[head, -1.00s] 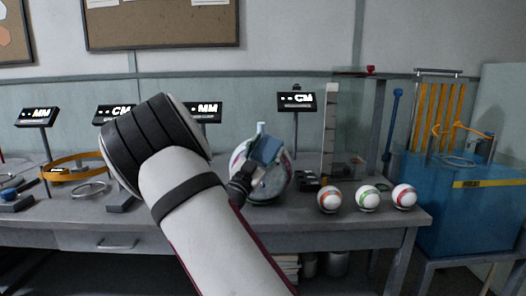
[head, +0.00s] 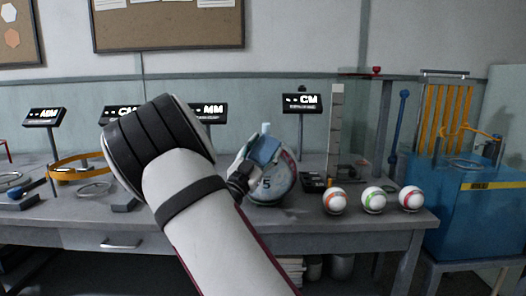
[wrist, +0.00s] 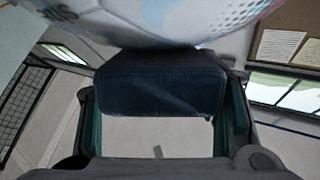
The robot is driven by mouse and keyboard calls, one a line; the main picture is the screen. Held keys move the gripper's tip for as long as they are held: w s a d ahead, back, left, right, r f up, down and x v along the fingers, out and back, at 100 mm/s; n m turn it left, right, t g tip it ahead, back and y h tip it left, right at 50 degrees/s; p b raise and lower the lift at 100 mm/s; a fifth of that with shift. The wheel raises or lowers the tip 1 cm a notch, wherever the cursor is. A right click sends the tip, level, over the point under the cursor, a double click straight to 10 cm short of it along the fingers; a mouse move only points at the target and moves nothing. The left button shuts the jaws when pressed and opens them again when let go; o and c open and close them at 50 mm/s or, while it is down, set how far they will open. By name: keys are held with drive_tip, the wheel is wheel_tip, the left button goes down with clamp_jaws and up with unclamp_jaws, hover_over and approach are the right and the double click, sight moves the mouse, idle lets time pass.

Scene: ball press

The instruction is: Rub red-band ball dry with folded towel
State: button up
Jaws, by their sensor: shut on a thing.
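My gripper (head: 256,162) is shut on a folded dark blue towel (head: 267,150), which also shows between the fingers in the wrist view (wrist: 160,85). The towel is at the upper front of a large pale ball (head: 272,187) on the bench. This ball shows a "5" and a dark red mark at its right. In the wrist view the ball (wrist: 150,20) fills the top and appears to touch the towel. Of the small white balls at right, the rightmost (head: 411,198) has a red band and the left one (head: 335,201) an orange-red band.
A green-band ball (head: 373,200) sits between those two. A blue tank (head: 470,215) is at far right. An orange ring (head: 75,168) and several display stands (head: 302,103) are along the bench (head: 80,212).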

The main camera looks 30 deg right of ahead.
drive_tip(key=shift+s+d+b, duration=0.4)
drive_tip(key=shift+s+d, duration=0.2)
drive_tip(key=shift+d, duration=0.3)
drive_tip(key=shift+a, duration=0.1)
drive_tip(key=shift+w+a, duration=0.85)
drive_tip(key=shift+a, duration=0.3)
drive_tip(key=shift+b, duration=0.3)
drive_tip(key=shift+s+d, duration=0.1)
drive_tip(key=shift+d, duration=0.05)
drive_tip(key=shift+s+d+b, duration=0.6)
drive_tip(key=shift+s+d, duration=0.15)
drive_tip(key=shift+d, duration=0.35)
drive_tip(key=shift+w+a, duration=0.1)
drive_tip(key=shift+a, duration=0.05)
